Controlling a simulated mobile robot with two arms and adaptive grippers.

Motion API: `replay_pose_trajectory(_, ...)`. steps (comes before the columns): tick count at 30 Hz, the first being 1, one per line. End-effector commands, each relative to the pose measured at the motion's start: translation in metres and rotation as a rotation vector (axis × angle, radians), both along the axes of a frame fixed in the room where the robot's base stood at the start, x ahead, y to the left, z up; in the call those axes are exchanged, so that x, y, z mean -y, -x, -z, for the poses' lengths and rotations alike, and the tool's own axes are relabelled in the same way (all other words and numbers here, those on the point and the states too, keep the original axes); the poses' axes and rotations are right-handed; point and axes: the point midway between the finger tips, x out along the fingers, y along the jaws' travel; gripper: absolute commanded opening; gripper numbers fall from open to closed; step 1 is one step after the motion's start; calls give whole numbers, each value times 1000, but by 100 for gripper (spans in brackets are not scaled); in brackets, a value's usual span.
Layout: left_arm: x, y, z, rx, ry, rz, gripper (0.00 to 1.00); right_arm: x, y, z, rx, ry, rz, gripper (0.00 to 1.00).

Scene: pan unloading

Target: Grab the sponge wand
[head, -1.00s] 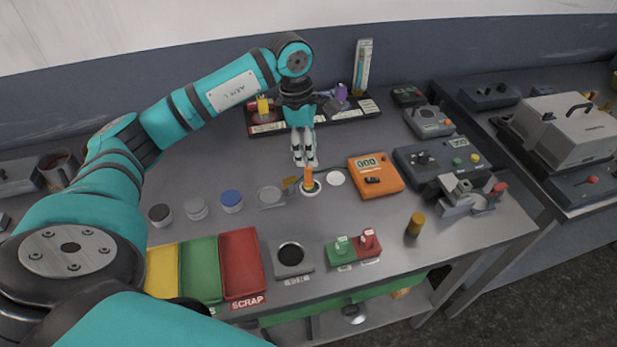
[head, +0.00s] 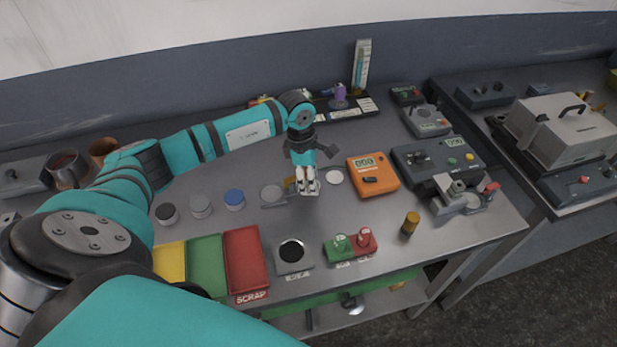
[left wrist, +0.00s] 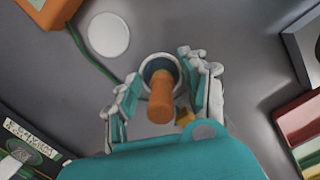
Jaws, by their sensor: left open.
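The sponge wand shows in the left wrist view as an orange upright handle (left wrist: 161,103) standing in a small round white-rimmed holder (left wrist: 158,66) with a dark inside. Its sponge end is hidden in the holder. My left gripper (left wrist: 163,84) is open, with one white-tipped finger on each side of the handle. I cannot tell whether either finger touches it. In the head view my left gripper (head: 309,187) points down over this spot and hides most of the wand. My right gripper is not in view.
A white disc (head: 334,177) and an orange meter (head: 372,176) with a green cable lie to the right. Yellow, green and red trays (head: 246,262) sit at the front.

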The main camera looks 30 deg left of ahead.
Motion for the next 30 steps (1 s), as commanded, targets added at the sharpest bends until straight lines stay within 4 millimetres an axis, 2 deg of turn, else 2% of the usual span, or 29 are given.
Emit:
replay_pose_trajectory(2, 0, 0, 0, 0, 0, 0, 45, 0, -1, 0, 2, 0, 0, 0)
replay_pose_trajectory(12, 0, 0, 0, 0, 0, 0, 2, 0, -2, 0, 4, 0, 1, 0)
replay_pose_trajectory(13, 0, 0, 0, 0, 0, 0, 0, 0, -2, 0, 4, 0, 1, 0)
replay_pose_trajectory(23, 0, -1, -5, 3, 0, 0, 0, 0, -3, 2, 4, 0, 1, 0)
replay_pose_trajectory(26, -1, -2, -16, 6, -2, -2, 0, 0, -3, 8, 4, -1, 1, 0)
replay_pose_trajectory(30, -1, -2, -44, 8, 0, 0, 0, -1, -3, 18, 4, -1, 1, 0)
